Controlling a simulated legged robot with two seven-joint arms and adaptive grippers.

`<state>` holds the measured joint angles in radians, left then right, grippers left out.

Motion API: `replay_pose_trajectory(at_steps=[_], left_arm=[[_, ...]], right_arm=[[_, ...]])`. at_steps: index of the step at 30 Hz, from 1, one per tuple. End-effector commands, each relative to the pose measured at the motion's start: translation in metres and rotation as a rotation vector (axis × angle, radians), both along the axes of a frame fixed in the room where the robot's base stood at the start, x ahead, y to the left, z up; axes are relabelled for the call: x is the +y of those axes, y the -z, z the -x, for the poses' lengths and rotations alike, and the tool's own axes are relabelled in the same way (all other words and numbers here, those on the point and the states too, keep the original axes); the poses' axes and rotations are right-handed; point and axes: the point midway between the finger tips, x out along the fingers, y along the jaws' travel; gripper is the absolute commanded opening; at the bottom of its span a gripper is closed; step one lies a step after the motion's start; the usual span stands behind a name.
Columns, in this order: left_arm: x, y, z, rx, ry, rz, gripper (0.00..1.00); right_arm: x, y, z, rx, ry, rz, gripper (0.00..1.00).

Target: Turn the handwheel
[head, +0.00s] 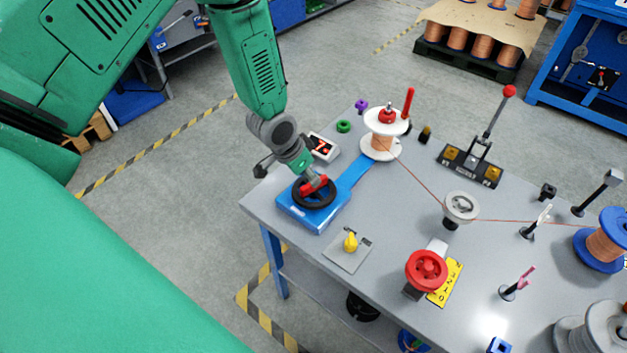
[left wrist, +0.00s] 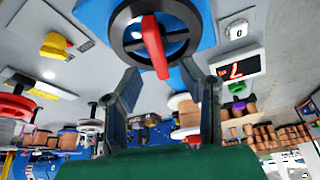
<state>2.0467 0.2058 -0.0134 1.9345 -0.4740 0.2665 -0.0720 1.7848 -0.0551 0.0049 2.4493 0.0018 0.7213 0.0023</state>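A black handwheel (head: 328,199) with a red bar across it sits on a blue base (head: 292,211) at the table's left corner. In the left wrist view the black rim (left wrist: 188,14) and the red bar (left wrist: 153,46) fill the top middle. My left gripper (head: 311,181) is right over the wheel, pointing down at it. In the left wrist view its two fingers (left wrist: 161,70) are spread, with the near end of the red bar between their tips. I see no finger touching the bar. The gripper hides part of the wheel in the head view. My right gripper is not in view.
A small display box (head: 323,147) stands just behind the wheel. A yellow knob (head: 350,242) on a plate and a red wheel (head: 426,269) lie to its right. A white spool (head: 384,131) feeds wire across the table to a pulley (head: 460,207).

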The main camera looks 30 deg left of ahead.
Motion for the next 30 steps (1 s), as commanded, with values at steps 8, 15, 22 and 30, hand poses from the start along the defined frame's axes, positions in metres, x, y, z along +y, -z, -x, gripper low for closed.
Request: replay_pose_trajectory(at_steps=[8, 15, 22, 30], left_arm=[[0.008, -0.051, 0.019, -0.001, -0.002, 0.001, 0.34], [0.01, -0.066, 0.026, 0.002, -0.001, 0.001, 0.34], [0.01, -0.066, 0.026, 0.002, -0.001, 0.001, 0.34], [0.01, -0.066, 0.026, 0.001, -0.001, 0.001, 0.34]], right_arm=[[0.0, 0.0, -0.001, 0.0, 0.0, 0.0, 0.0], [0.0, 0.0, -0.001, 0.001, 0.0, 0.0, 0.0], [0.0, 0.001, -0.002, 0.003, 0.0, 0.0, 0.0], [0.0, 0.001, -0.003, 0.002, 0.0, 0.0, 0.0]])
